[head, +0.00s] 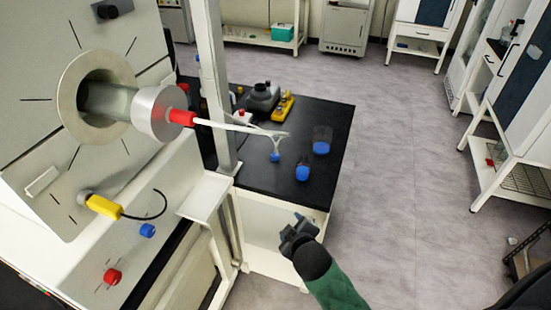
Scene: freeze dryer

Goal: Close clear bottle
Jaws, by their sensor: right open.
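A see-through bottle (322,133) with blue at its lower end stands on the black table towards its right edge. A smaller blue piece (302,173) with a faint clear part above it is nearer the front edge. Another small blue piece (275,157) is to its left, by a clear forked tube. I cannot tell which blue parts are caps. My right gripper (296,225) is open and empty, in front of the table's front edge and apart from the bottles. My left gripper is out of view.
The black table (262,184) has free room at its front. A yellow tool (283,106) and a dark device (263,97) are at its back. The freeze dryer (35,120), with a metal cylinder and red-white tube, fills the left. A white post (215,80) stands between.

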